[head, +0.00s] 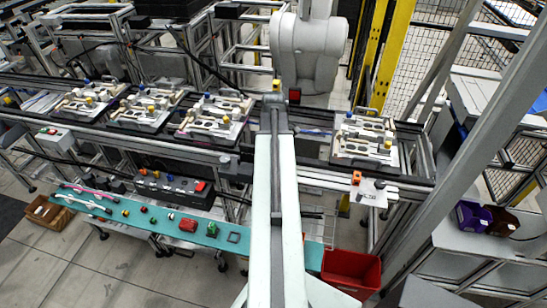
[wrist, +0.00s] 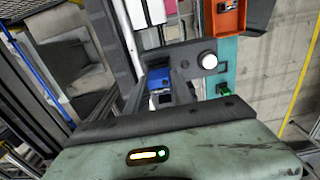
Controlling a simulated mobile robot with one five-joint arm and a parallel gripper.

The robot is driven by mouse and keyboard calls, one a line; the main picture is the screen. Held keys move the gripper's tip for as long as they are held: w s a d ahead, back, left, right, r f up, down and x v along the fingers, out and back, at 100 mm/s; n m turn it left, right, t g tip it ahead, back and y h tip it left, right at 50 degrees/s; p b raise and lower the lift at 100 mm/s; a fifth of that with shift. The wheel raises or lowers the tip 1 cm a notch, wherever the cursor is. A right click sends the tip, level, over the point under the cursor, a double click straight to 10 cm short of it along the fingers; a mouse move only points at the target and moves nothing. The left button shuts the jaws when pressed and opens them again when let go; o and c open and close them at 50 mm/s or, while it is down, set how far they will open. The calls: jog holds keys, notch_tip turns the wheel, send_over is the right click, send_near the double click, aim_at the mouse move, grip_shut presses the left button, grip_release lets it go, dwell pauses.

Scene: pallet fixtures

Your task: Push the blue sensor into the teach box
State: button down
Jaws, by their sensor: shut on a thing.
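The blue sensor (wrist: 158,77) shows in the wrist view as a small blue block with a dark lower part. My gripper (wrist: 165,92) is shut on it, with the dark fingers at its sides. A dark grey panel with a round white button (wrist: 208,60) lies right beside and beyond the fingers. I cannot tell whether this panel is the teach box, or whether the sensor touches it. In the head view my arm runs up the middle and hides what lies behind it. The sensor and my fingertips cannot be made out there.
In the wrist view an orange box (wrist: 226,18) and a green button (wrist: 223,89) are close on the right. The head view shows several pallet fixtures (head: 365,140) on a conveyor, a teal bench (head: 130,222) with small parts, and a red bin (head: 350,272) at lower right.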

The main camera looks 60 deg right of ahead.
jog(key=shift+f+b, duration=0.55)
jog(key=shift+f, duration=0.05)
dwell(0.4)
jog(key=c, duration=1)
grip_release()
notch_tip(320, 180, up, 8)
jog(key=p, duration=0.8)
jog(key=shift+f, duration=0.1)
